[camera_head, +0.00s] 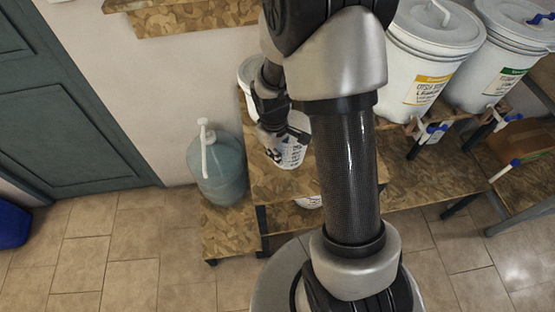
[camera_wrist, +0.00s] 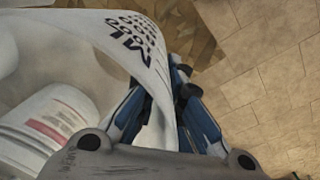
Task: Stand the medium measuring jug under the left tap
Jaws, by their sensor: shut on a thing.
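A white measuring jug (camera_head: 292,152) with dark markings is at my gripper (camera_head: 284,136), over the wooden shelving left of my arm. In the wrist view the jug (camera_wrist: 110,25) fills the upper left, with "ML" and a scale printed on it. My gripper (camera_wrist: 178,75) is shut on its wall, one finger on each side. Whether the jug's base touches the shelf cannot be told. A drum with a yellow label (camera_head: 425,60) has a blue-handled tap (camera_head: 430,130) below it. A drum with a green label (camera_head: 512,55) stands to its right, with another blue-handled tap (camera_head: 499,112).
A bluish bottle with a white pump (camera_head: 217,168) stands on the low step at left. A white container (camera_head: 250,72) is partly hidden behind my arm. Another white item (camera_head: 308,202) sits lower down. The shelf (camera_head: 420,185) below the drums looks partly bare.

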